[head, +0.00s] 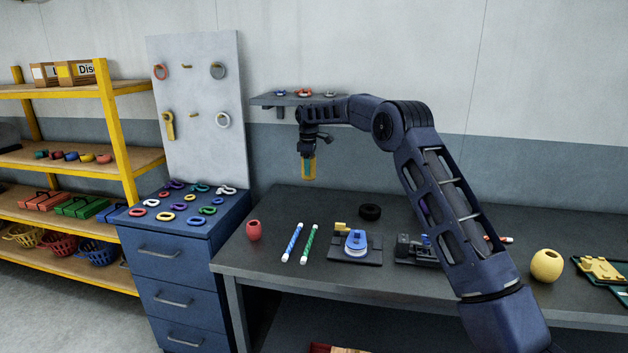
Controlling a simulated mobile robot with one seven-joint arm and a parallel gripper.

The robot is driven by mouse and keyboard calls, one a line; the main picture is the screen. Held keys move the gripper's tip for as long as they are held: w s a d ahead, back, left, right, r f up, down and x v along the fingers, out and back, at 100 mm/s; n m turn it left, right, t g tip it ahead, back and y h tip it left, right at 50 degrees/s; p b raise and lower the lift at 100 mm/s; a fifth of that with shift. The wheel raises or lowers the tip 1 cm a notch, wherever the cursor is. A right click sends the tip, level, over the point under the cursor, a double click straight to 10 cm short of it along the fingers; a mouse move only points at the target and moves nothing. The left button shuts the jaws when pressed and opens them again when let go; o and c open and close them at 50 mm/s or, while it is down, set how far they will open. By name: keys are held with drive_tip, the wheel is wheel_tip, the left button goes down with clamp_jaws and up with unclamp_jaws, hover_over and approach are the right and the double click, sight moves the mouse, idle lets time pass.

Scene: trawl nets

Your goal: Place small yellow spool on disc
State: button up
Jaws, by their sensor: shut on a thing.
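My gripper (308,160) points down above the back left of the dark workbench. It is shut on a yellow piece (309,170), which looks like the small yellow spool and hangs upright in the air, clear of the bench. Its exact shape is too small to make out. A black round disc or ring (370,212) lies flat on the bench, lower and to the right of my gripper. In front of it a blue rounded part (356,241) sits on a dark plate (369,257), with a small yellow piece (341,228) at its back left. I cannot tell which is the task's disc.
A red cup-like object (254,230), a blue-striped rod (292,242) and a green-striped rod (309,244) are on the bench's left. A black fixture (408,248) and yellow round pot (546,265) are to the right. A wall shelf (268,100) is behind my arm.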

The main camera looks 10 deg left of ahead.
wheel_tip(320, 180, up, 4)
drive_tip(key=f, duration=0.1)
hover_over(370, 208)
drive_tip(key=shift+m, duration=0.4)
drive_tip(key=f, duration=1.9)
drive_tip(key=shift+s, duration=0.2)
drive_tip(key=shift+f, duration=0.1)
drive_tip(key=o, duration=1)
